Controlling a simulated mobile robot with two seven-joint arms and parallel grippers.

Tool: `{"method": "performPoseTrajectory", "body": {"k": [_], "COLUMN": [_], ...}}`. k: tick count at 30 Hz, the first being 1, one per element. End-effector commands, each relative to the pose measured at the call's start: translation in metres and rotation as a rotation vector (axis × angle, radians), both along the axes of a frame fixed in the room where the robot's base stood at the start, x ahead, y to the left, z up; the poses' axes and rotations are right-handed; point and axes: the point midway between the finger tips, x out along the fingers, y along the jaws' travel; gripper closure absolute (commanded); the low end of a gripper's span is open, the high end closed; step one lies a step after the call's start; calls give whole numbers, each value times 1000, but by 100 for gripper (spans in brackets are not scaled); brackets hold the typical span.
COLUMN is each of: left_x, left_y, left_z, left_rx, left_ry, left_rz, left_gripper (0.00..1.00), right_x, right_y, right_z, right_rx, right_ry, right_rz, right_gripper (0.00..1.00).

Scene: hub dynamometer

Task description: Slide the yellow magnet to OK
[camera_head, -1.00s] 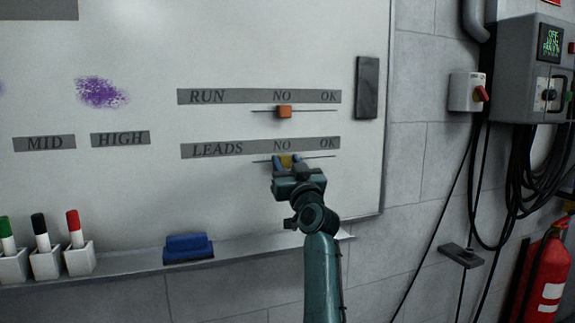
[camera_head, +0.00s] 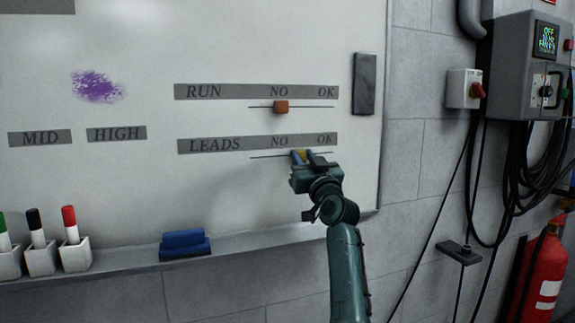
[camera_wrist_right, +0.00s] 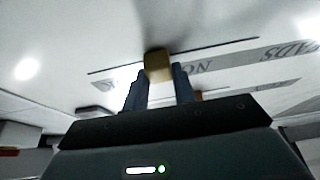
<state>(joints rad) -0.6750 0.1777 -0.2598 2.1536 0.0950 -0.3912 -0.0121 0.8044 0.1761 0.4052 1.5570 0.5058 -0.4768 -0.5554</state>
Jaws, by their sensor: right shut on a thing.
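The yellow magnet (camera_head: 302,155) sits on the thin line under the LEADS strip (camera_head: 257,144), between the words NO and OK. My right gripper (camera_head: 302,158) is shut on it, one blue finger on each side. The magnet also shows in the right wrist view (camera_wrist_right: 158,66), between the fingertips (camera_wrist_right: 160,80) and against the board. The OK label (camera_head: 326,139) is to the right of the magnet and a little above it. My left gripper is not in view.
An orange magnet (camera_head: 281,107) sits on the line below the RUN strip (camera_head: 230,92). A dark grey bar (camera_head: 365,84) is at the board's right edge. A blue eraser (camera_head: 185,244) and marker holders (camera_head: 75,257) are along the ledge below.

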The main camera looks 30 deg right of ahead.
Motion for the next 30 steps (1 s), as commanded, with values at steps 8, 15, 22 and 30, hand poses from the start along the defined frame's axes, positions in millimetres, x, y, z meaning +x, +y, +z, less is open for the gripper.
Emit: {"method": "performPoseTrajectory", "body": {"k": [8, 15, 22, 30], "left_x": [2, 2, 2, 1], "left_y": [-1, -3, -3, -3], "left_z": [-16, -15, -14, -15], "left_rx": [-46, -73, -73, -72], "left_ry": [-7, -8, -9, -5], "left_rz": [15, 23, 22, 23], "left_gripper": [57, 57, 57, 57], "right_x": [-14, -19, -20, -20], "right_y": [-60, -79, -80, -80], "right_z": [-4, -1, 0, 1], "right_rx": [-5, 1, 2, 2], "right_ry": [1, 0, -1, 0], "right_rz": [-5, -4, -6, -5], "right_gripper": [100, 100, 100, 56]}}
